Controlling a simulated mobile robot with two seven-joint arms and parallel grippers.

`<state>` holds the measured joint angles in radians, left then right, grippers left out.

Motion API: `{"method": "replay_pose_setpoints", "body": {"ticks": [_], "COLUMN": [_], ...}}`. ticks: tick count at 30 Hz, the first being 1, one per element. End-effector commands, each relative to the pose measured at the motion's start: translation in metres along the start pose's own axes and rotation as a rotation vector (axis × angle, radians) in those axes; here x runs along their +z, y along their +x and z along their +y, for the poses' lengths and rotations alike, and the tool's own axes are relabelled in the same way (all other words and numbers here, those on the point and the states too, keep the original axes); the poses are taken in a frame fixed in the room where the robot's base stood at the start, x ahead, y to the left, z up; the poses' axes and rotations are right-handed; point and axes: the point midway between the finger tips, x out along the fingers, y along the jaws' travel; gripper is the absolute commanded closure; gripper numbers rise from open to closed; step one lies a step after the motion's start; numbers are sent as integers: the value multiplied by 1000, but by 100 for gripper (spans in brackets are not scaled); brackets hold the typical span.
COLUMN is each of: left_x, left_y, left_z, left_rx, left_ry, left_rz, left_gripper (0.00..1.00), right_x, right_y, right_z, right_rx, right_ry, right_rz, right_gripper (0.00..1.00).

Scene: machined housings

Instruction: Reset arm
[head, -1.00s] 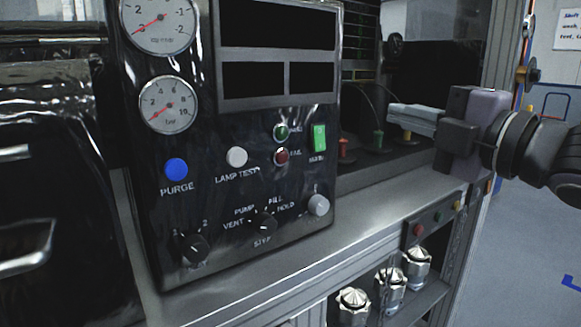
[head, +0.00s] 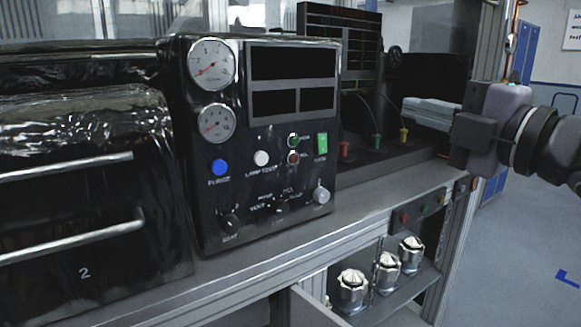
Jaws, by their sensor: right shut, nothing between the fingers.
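My right gripper (head: 428,112) comes in from the right edge in the head view. Its light grey fingers are together and point left, with nothing held between them. It hangs in the air in front of the right part of the bench, apart from the control panel. My left gripper is not in view. The black control panel (head: 262,215) stands on the bench, with two round gauges, dark displays, a blue button (head: 219,167), a white button (head: 261,158), a lit green switch (head: 321,144) and several knobs.
Black drawers with metal handles (head: 75,242) stand at the left. Several silver fittings (head: 389,270) sit on a shelf below the grey bench top (head: 300,229). Open floor (head: 510,250) lies at the right.

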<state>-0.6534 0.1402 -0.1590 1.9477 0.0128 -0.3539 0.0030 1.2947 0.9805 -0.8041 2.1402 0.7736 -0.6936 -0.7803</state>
Motion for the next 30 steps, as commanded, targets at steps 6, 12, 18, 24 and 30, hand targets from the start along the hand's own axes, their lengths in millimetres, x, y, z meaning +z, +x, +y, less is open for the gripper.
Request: {"method": "replay_pose_setpoints", "body": {"ticks": [6,12,18,24,30], "left_x": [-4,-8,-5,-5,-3], "left_y": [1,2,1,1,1], "left_z": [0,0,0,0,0], "left_rx": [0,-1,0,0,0], "left_ry": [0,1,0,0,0], "left_rz": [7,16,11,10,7], "left_gripper": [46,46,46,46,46], "right_x": [-11,-24,-35,-43,-49], "right_y": [10,11,0,-26,-65], "right_z": [-57,-122,-192,-258,-322], "right_rx": [-89,-187,-289,-386,-480], "right_ry": [127,301,517,744,972], "right_rz": [-7,-45,-128,-259,-443], "right_gripper": [100,100,100,100,100]}}
